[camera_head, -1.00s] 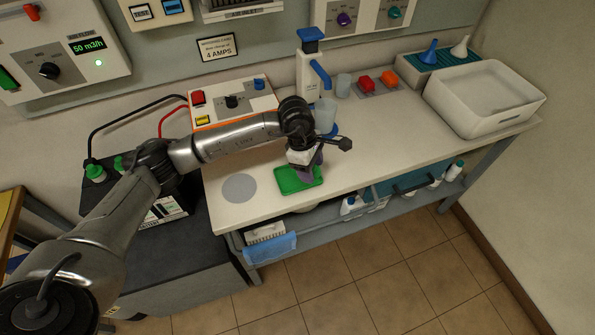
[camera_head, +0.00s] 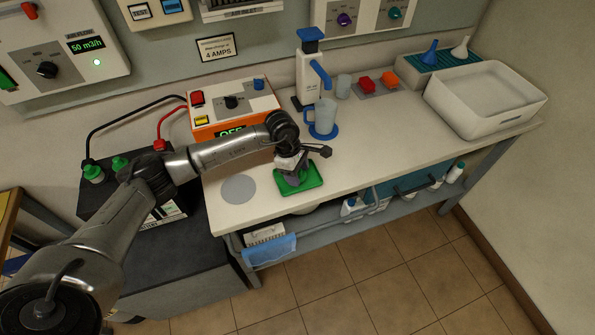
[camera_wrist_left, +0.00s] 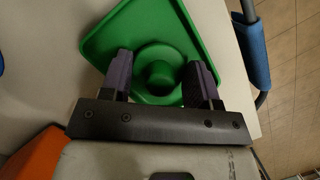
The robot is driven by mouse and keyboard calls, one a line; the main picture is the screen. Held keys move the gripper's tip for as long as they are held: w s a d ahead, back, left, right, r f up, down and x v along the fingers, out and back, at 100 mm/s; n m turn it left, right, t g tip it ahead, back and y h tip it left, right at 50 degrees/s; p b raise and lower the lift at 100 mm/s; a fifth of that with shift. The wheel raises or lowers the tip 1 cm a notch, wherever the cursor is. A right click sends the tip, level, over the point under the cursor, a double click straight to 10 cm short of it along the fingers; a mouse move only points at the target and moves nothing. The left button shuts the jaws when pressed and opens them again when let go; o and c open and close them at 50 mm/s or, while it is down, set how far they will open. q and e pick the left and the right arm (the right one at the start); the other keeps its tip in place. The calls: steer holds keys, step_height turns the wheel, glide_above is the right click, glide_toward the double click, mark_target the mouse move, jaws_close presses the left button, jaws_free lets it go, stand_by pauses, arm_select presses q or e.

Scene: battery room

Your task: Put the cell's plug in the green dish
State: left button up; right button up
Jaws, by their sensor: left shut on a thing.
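My left gripper (camera_head: 291,176) is over the green dish (camera_head: 312,180) at the front of the bench. In the left wrist view, its two fingers (camera_wrist_left: 160,84) stand either side of a round green plug (camera_wrist_left: 161,72) with a raised knob and wide rim, and hold it. Behind the plug lies the green dish (camera_wrist_left: 205,22); I cannot tell whether the plug touches its floor. In the head view the gripper hides the plug. The black battery (camera_head: 98,203) at left has two other green plugs (camera_head: 93,172) on top. My right gripper is out of view.
A grey disc (camera_head: 239,189) lies left of the dish. Behind the arm stand an orange-edged charger (camera_head: 232,106), a jug on a blue base (camera_head: 323,118) and a blue-topped dispenser (camera_head: 308,75). A white basin (camera_head: 505,118) is at right. The bench right of the dish is clear.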

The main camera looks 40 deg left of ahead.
arm_select(q)
steer(key=o, duration=0.4)
steer(key=shift+f, duration=0.15)
steer(key=o, duration=0.5)
